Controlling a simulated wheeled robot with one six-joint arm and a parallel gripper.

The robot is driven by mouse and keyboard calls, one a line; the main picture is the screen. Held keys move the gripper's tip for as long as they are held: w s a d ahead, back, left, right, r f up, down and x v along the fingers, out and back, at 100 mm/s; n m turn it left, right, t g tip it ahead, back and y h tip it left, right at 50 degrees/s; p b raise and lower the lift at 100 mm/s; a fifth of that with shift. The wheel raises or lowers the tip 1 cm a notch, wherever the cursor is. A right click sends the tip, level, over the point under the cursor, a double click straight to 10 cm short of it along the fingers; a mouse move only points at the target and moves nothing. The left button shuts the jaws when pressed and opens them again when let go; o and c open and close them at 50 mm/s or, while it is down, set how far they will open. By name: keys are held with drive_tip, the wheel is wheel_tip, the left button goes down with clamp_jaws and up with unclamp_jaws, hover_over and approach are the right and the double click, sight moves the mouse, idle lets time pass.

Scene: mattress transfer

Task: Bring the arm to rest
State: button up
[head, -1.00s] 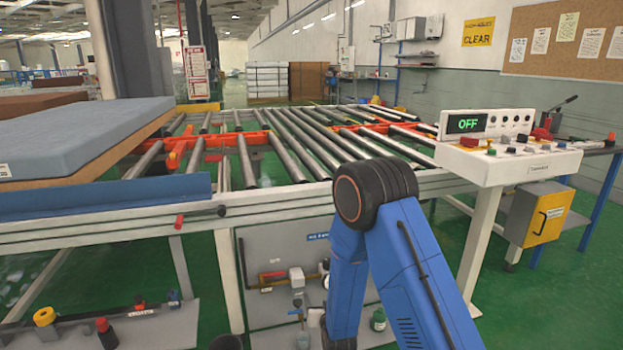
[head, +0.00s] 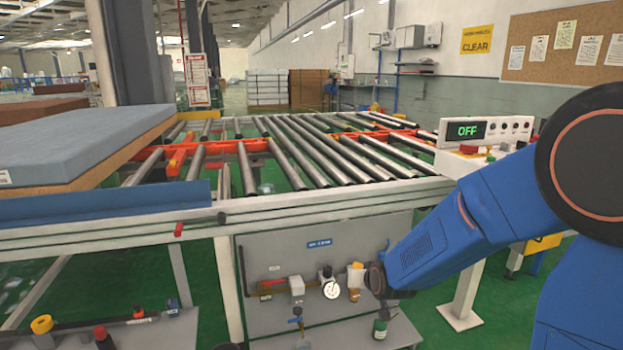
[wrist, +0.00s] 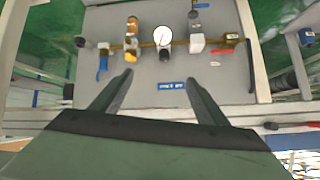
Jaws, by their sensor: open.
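My gripper (wrist: 160,78) shows in the wrist view with its two dark fingers spread and nothing between them. It points at the grey panel (wrist: 165,65) that carries a gauge and valves, which appear upside down there. In the head view my blue arm bends at the right, and its lower link reaches down and left in front of the panel (head: 340,240) under the conveyor. The gripper's fingers cannot be made out in the head view.
The roller conveyor (head: 310,165) stands above the panel. A blue-grey mattress (head: 70,140) lies at its left. The control console's display (head: 467,131) reads OFF; my arm hides part of the console.

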drive_tip(key=s+d+r+g, duration=0.1)
drive_tip(key=s+d+r, duration=0.35)
drive_tip(key=s, duration=0.35)
drive_tip(key=s+d+r+g, duration=0.2)
drive_tip(key=s+d+r, duration=0.25)
drive_tip(key=s, duration=0.25)
drive_tip(key=s+d+r+g+h, duration=0.1)
drive_tip(key=s+d, duration=0.2)
drive_tip(key=s, duration=0.8)
drive_tip(key=s+d+r+g+h, duration=0.1)
drive_tip(key=s+d+r, duration=0.1)
drive_tip(key=s, duration=0.9)
drive_tip(key=shift+s+d+r, duration=0.15)
drive_tip(key=shift+d+r, duration=0.05)
drive_tip(key=shift+d, duration=0.35)
